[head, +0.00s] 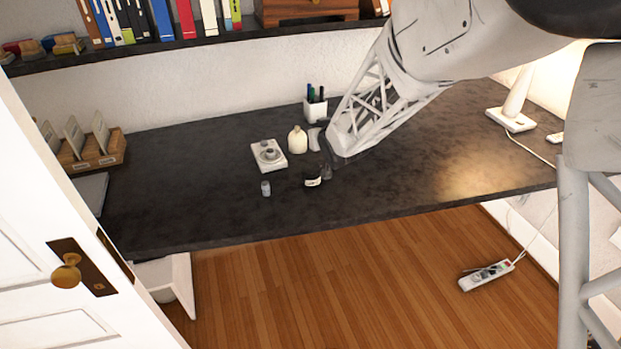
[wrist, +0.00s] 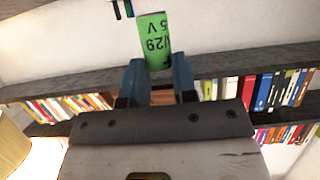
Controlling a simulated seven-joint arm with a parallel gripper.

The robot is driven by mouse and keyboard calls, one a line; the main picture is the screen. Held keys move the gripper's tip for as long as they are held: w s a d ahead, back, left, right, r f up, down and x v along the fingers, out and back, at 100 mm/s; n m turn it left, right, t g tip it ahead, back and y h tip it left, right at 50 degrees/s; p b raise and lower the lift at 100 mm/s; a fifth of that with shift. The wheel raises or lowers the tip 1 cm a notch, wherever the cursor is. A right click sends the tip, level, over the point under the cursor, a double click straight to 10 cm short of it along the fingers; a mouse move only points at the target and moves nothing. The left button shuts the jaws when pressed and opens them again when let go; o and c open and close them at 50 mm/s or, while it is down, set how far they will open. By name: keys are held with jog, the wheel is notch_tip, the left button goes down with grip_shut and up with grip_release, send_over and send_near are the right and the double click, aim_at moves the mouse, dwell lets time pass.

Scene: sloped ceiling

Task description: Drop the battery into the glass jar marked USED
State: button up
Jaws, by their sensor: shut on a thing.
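My gripper (wrist: 158,62) is shut on the battery (wrist: 153,36), a green block with dark printed characters, in the wrist view. The battery sticks out beyond both blue-grey fingertips. In the head view my gripper (head: 327,168) is small and dark, low over the desk, and I cannot make out the battery there. A small dark jar-like container with a pale label (head: 312,180) stands just left of and below the gripper. A small pale, glassy container (head: 266,188) stands farther left. I cannot read USED on either, so I cannot tell which is the marked jar.
A white device with a round top (head: 268,155) and a cream bottle (head: 297,140) stand behind the containers. A pen cup (head: 315,108) is at the back. A wooden card holder (head: 93,150) is at the left, a lamp (head: 511,119) at the right. The desk's front (head: 400,190) is clear.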

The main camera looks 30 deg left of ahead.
jog(key=shift+f, duration=0.2)
jog(key=shift+f, duration=2.85)
jog(key=o, duration=1)
jog(key=shift+s+d+r, duration=0.1)
jog(key=shift+d, duration=0.05)
jog(key=shift+v, duration=3.7)
